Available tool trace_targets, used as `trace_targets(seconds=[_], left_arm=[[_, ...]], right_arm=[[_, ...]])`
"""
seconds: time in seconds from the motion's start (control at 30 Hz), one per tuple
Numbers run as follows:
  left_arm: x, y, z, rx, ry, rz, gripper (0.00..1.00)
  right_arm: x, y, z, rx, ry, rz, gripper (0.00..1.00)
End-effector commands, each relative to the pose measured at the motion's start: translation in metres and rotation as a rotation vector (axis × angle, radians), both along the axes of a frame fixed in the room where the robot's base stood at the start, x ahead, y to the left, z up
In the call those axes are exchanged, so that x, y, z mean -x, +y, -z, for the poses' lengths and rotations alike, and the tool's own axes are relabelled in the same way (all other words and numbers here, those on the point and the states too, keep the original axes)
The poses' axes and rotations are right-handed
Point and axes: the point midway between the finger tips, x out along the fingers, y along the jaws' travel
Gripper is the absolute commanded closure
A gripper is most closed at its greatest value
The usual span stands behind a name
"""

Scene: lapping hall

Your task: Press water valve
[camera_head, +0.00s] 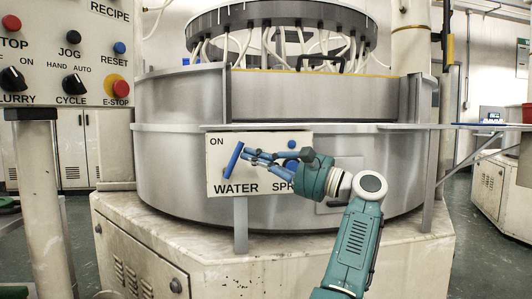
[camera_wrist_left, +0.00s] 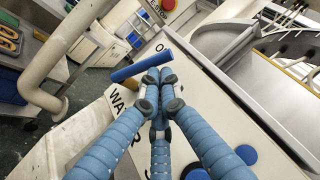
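The water valve's blue bar handle (camera_head: 234,159) is on the white panel (camera_head: 216,180), above the word WATER and below ON. The handle stands tilted, its top leaning right. In the left wrist view the handle (camera_wrist_left: 132,70) lies just beyond my fingertips, with a brass-coloured part beside it. My left gripper (camera_head: 249,155) reaches in front of the panel from the right, its blue fingers pointing at the handle. In the left wrist view its fingers (camera_wrist_left: 158,84) are drawn together with nothing between them. I cannot tell whether the tips touch the handle. My right gripper is not in view.
A blue knob (camera_head: 292,144) sits right of the handle, above a partly hidden label. The round steel machine (camera_head: 170,160) stands behind the panel on a pale base (camera_head: 150,225). A control panel (camera_head: 60,60) with knobs and a red E-stop (camera_head: 121,87) is at the left.

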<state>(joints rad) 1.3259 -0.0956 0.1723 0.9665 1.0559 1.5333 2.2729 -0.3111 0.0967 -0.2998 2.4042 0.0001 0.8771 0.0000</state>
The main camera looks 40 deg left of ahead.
Motion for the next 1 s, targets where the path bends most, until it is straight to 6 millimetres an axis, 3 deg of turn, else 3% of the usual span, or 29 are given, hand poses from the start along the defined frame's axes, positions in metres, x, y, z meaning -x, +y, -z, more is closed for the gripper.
trace_targets(seconds=[0.03, 0.3, 1.0], left_arm=[[0.001, 0.004, -0.009, 0.026, -0.029, 0.0, 1.0], [0.005, 0.014, -0.013, 0.037, -0.043, 0.0, 1.0], [0.007, 0.017, -0.016, 0.033, -0.041, 0.0, 1.0]], right_arm=[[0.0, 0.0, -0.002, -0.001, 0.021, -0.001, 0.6], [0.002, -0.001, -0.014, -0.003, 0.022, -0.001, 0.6], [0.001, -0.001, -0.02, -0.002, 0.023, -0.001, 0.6]])
